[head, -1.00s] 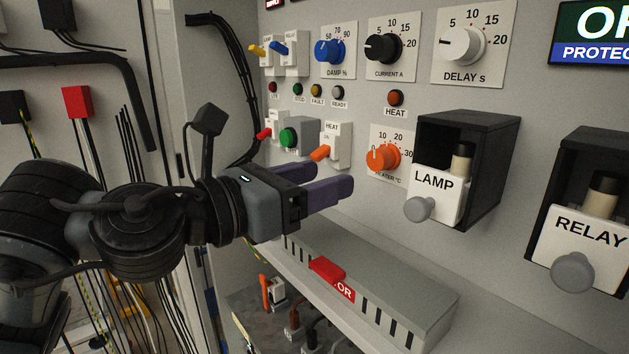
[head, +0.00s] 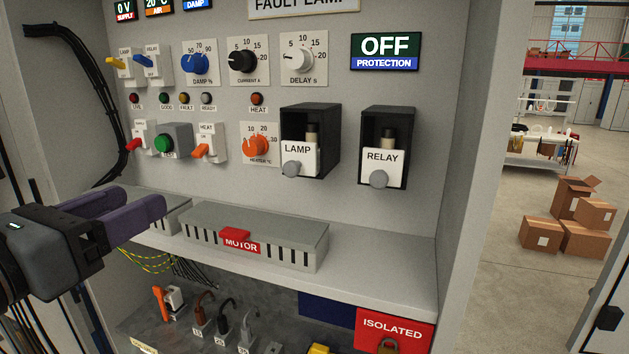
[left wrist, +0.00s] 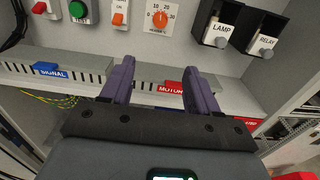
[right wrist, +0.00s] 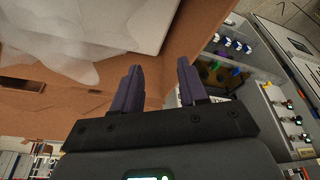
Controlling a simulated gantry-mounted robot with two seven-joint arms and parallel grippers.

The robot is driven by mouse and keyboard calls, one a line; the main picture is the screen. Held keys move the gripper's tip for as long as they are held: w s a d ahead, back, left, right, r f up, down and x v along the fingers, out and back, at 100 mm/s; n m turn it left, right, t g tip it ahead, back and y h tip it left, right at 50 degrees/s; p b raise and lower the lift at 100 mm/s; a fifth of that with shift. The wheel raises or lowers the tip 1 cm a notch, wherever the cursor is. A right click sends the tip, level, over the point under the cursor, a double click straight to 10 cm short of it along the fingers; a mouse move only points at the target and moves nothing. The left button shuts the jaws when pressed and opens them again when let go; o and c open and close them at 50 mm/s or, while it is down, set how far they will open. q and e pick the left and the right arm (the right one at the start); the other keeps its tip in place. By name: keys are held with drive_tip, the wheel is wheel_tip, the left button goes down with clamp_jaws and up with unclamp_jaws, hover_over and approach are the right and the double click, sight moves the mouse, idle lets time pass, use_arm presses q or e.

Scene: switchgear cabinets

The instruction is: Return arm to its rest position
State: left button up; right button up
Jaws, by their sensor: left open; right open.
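My left gripper (head: 150,212) is at the left of the head view, in front of the cabinet's lower ledge. Its purple fingers are apart and nothing is between them. In the left wrist view the fingers (left wrist: 160,85) point at the ledge with the grey ducts, below the orange heater knob (left wrist: 160,19). My right gripper (right wrist: 157,85) shows only in the right wrist view, open and empty. Its fingers show against a brown cardboard surface (right wrist: 215,25); whether they touch it I cannot tell.
The panel carries knobs, switches, a LAMP box (head: 310,140) and a RELAY box (head: 388,145). A grey duct (head: 290,240) with a red MOTOR tag lies on the ledge. Below are plugs and a red ISOLATED sign (head: 394,330). Cardboard boxes (head: 585,237) stand on the floor at right.

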use_arm(q)
drive_tip(key=w+d+f+g+h+p, duration=0.1)
drive_tip(key=d+f+g, duration=0.2)
drive_tip(key=f, duration=0.8)
drive_tip(key=w+d+f+g+p, duration=0.1)
drive_tip(key=w+d+f+g, duration=0.15)
drive_tip(key=f, duration=0.85)
drive_tip(key=s+d+f+n+g+h+p, duration=0.1)
drive_tip(key=s+d+f+n+p, duration=0.1)
drive_tip(key=s+d+f+n, duration=0.45)
drive_tip(key=s+d+f+n+g+h+p, duration=0.1)
drive_tip(key=s+d+f+g, duration=0.2)
drive_tip(key=f, duration=0.7)
drive_tip(key=s+a+f+n+y+p, duration=0.2)
drive_tip(key=s+a+f+n+y, duration=0.2)
drive_tip(key=s+f+n, duration=0.75)
drive_tip(key=s+a+f+n+g+y, duration=0.2)
drive_tip(key=s+a+n+g+y, duration=0.2)
drive_tip(key=a+n, duration=0.8)
drive_tip(key=s+n+y, duration=0.1)
drive_tip(key=n, duration=0.6)
drive_tip(key=shift+p, duration=0.4)
use_arm(e)
wheel_tip(320, 180, up, 8)
